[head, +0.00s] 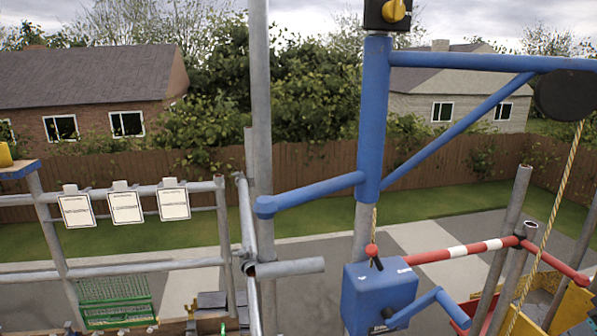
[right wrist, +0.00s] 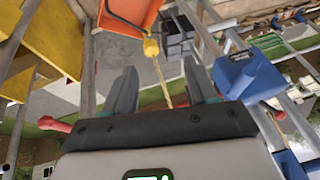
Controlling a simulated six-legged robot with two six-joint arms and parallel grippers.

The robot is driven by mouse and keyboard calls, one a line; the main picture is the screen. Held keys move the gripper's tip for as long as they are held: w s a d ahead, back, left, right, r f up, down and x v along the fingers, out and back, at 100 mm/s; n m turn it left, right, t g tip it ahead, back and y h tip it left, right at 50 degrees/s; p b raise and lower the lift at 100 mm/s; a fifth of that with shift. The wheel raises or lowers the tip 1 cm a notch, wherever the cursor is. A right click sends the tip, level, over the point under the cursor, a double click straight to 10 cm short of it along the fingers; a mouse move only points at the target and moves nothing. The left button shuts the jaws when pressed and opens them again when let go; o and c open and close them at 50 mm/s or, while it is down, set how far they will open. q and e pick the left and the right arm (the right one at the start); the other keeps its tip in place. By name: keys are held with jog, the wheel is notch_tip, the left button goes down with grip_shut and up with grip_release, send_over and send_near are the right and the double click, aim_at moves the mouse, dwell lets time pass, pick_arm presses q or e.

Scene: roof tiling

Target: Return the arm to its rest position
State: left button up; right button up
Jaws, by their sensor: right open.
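My right gripper (right wrist: 160,88) shows in the right wrist view. Its two grey fingers are spread wide apart and nothing is gripped between them. A pale rope (right wrist: 160,78) with a yellow fitting (right wrist: 151,47) crosses the gap in the picture; I cannot tell its depth relative to the fingers. An orange tub (right wrist: 132,14) lies at the top, beyond the fingertips. Neither gripper shows in the head view, and my left gripper is in no frame.
A blue hoist (head: 374,120) on scaffold poles carries a pulley (head: 566,95), a rope (head: 552,210) and a winch box (head: 378,295). A red-and-white bar (head: 460,251) runs right. Three tags (head: 125,207) hang on the left rail above a green crate (head: 115,300). A yellow panel (right wrist: 55,35) stands left of the gripper.

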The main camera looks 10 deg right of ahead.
jog(key=w+a+f+m+g, duration=0.1)
jog(key=w+a+f, duration=0.3)
jog(key=f, duration=0.4)
jog(key=w+a+f, duration=0.4)
jog(key=f, duration=0.3)
jog(key=a+f+m+g+y, duration=0.1)
jog(key=a+f, duration=1.2)
jog(key=a, duration=0.3)
jog(key=s+a+f+g, duration=0.1)
jog(key=s+a+f, duration=0.2)
jog(key=s+a, duration=0.35)
jog(key=s+a+f, duration=0.3)
jog(key=a+f, duration=0.1)
jog(key=a, duration=0.5)
jog(key=s+a, duration=0.9)
jog(key=s, duration=0.2)
jog(key=shift+s+m+g, duration=0.25)
jog(key=shift+m+g, duration=0.05)
jog(key=shift+g, duration=0.1)
